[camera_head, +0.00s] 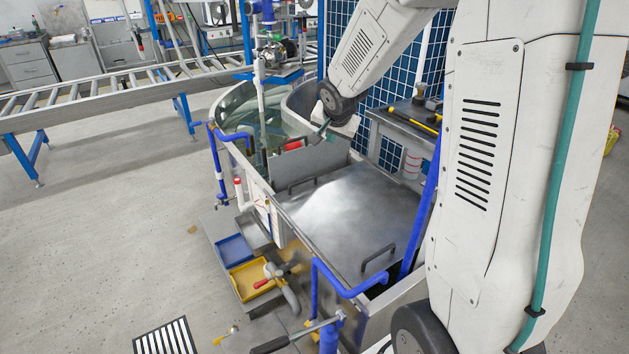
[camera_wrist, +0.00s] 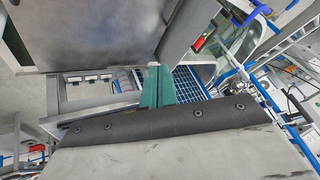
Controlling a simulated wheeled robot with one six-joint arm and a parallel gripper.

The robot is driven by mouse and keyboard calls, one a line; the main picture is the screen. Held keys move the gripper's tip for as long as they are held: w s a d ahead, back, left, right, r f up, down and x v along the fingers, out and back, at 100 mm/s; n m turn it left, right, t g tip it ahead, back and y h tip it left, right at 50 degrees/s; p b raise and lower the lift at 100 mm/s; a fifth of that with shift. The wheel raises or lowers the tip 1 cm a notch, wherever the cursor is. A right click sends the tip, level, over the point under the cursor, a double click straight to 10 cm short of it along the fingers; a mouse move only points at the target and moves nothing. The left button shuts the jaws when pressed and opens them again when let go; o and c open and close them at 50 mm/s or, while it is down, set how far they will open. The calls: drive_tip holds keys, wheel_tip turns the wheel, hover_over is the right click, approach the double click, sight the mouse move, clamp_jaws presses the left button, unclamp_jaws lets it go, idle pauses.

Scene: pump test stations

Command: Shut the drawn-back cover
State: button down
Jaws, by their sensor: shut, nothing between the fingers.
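The cover is a flat, shiny metal plate (camera_head: 350,215) lying over the near part of the tank station. It has one dark bar handle (camera_head: 302,184) at its far left and another (camera_head: 377,257) near its front edge. Beyond it the tank (camera_head: 238,108) is open and shows clear greenish water. My gripper (camera_head: 325,128) is above the far side of the station, beyond the cover and apart from both handles. In the wrist view its green fingers (camera_wrist: 158,86) are together and empty. A broad grey metal surface (camera_wrist: 95,35) fills the upper left there, probably the cover.
An upright grey panel (camera_head: 318,156) stands between cover and water, with a red piece (camera_head: 292,145) at its top. Blue pipes (camera_head: 345,290) edge the station's front. A blue mesh fence (camera_head: 385,70) stands behind. A roller conveyor (camera_head: 120,88) runs at left; floor there is clear.

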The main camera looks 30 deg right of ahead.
drive_tip(key=w+d+f+m+t+y, duration=0.1)
drive_tip(key=w+d+f+m, duration=0.1)
drive_tip(key=w+f, duration=0.4)
drive_tip(key=w+d+f+m+t+y, duration=0.1)
drive_tip(key=w+f, duration=0.5)
drive_tip(key=f, duration=0.8)
drive_tip(key=w+d+f+m+t+y, duration=0.1)
drive_tip(key=w+d+f+m, duration=0.2)
drive_tip(key=f, duration=0.8)
drive_tip(key=shift+w+d+m+t, duration=0.2)
drive_tip(key=shift+w+d, duration=0.45)
drive_tip(key=shift+w, duration=0.25)
drive_tip(key=shift+w+d+m+t, duration=0.2)
drive_tip(key=shift+w+d, duration=0.4)
drive_tip(key=shift+w, duration=0.3)
drive_tip(key=w, duration=0.2)
drive_tip(key=w+f, duration=0.1)
drive_tip(key=w, duration=0.1)
drive_tip(key=shift+w, duration=0.15)
drive_tip(key=shift+a, duration=0.1)
